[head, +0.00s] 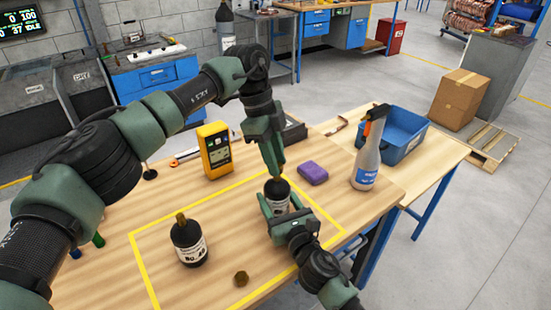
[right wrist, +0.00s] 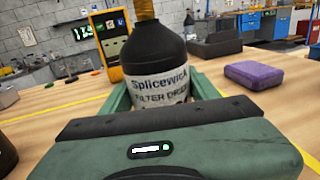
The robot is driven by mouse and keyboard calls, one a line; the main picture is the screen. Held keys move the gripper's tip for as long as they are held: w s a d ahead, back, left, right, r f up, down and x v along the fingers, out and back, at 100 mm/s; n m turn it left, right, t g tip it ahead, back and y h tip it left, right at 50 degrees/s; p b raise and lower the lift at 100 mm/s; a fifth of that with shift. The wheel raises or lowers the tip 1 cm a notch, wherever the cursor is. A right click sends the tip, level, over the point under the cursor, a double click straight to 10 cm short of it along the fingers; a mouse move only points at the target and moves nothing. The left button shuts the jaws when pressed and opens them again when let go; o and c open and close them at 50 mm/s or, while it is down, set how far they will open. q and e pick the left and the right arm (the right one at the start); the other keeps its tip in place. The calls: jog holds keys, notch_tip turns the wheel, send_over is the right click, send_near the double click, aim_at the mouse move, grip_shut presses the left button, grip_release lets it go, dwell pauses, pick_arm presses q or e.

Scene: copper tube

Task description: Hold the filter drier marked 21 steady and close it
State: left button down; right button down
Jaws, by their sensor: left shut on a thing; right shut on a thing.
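A black filter drier (head: 277,188) with a white label stands upright on the table inside the yellow outline. In the right wrist view its label (right wrist: 160,91) reads "Splicewick FILTER DRIER"; its number is not readable. My right gripper (head: 281,205) is shut around its body from the front. My left gripper (head: 275,172) points down from above and is shut at the drier's top, where the fingers hide what they grip. A brass fitting (right wrist: 145,8) shows at the drier's neck in the right wrist view, cut by the frame edge.
A second black drier (head: 189,243) with a brass top stands at left; a brass nut (head: 241,278) lies in front. A yellow meter (head: 215,150), a purple block (head: 313,173), a spray bottle (head: 367,160) and a blue bin (head: 408,145) stand behind and right.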

pick_arm(q)
jog(key=shift+f, duration=0.55)
jog(key=m+g+y, duration=0.1)
jog(key=m, duration=0.3)
jog(key=shift+w+d+m, duration=0.1)
jog(key=shift+m, duration=1.2)
jog(key=c, duration=1.1)
grip_release()
